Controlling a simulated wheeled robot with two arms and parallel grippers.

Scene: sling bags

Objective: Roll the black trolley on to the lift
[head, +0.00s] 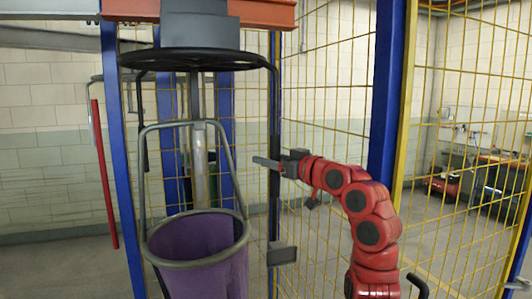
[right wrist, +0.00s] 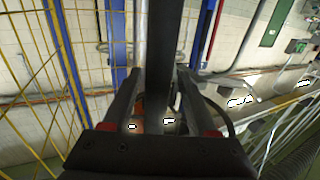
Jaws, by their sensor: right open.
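The black trolley (head: 274,120) stands upright left of centre in the head view, with a round black top and dark uprights. A purple bag (head: 200,255) with a grey rim and a tall grey handle hangs inside its frame. My right gripper (head: 268,163) is open at the trolley's right upright, pointing left. In the right wrist view, a dark bar (right wrist: 160,55), seemingly that upright, runs between the open fingers (right wrist: 163,85); contact cannot be told. The lift seems to be the blue-post structure (head: 118,150) behind the trolley, partly hidden by it. My left gripper is not in view.
Yellow mesh fencing (head: 330,90) with a blue post (head: 388,90) stands behind and right of my right arm. An orange beam (head: 262,14) crosses above the trolley. A red bar (head: 104,175) leans at the left. Grey floor shows at the lower left.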

